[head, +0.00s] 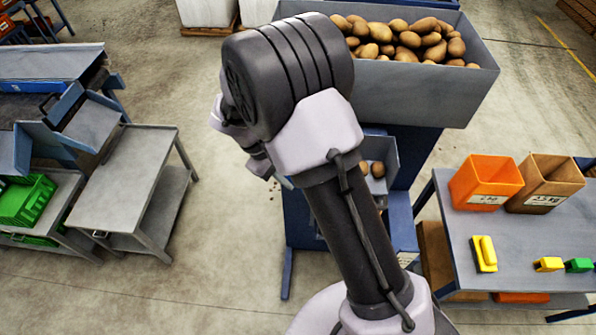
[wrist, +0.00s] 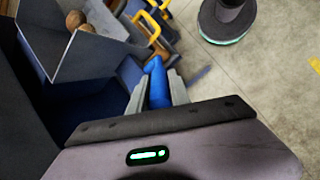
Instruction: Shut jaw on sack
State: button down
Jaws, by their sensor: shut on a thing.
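In the wrist view my gripper (wrist: 156,82) is shut on a blue rounded, handle-like piece (wrist: 158,88), which lies between the two grey fingers. Just beyond it are yellow hoop-shaped parts (wrist: 152,28) and a brown patch that I cannot make out as a sack. No sack is clearly seen in either view. A grey chute (wrist: 90,55) holding a couple of potatoes (wrist: 80,20) is at upper left; the same chute shows in the head view (head: 391,160), partly behind my arm. In the head view my arm hides most of the gripper.
A large grey hopper (head: 420,95) full of potatoes stands behind my arm. On the right, a table (head: 450,235) carries an orange bin (head: 486,180), a brown bin (head: 546,183) and yellow and green items. An empty bench (head: 130,170) is at left.

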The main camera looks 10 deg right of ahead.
jog(key=shift+w+a+f+h+p, duration=0.2)
jog(key=shift+a+f+h+p, duration=0.1)
jog(key=shift+a+h, duration=0.25)
jog(key=shift+f, duration=0.1)
jog(key=shift+s+f+h, duration=0.15)
jog(key=shift+h, duration=0.1)
jog(key=c, duration=1.3)
grip_release()
jog(key=shift+o, duration=0.5)
jog(key=shift+w+a, duration=0.2)
jog(key=shift+a, duration=0.1)
jog(key=shift+s+d, duration=0.1)
jog(key=shift+d, duration=0.05)
jog(key=p+v, duration=0.2)
jog(key=v, duration=1.5)
jog(key=shift+w, duration=0.3)
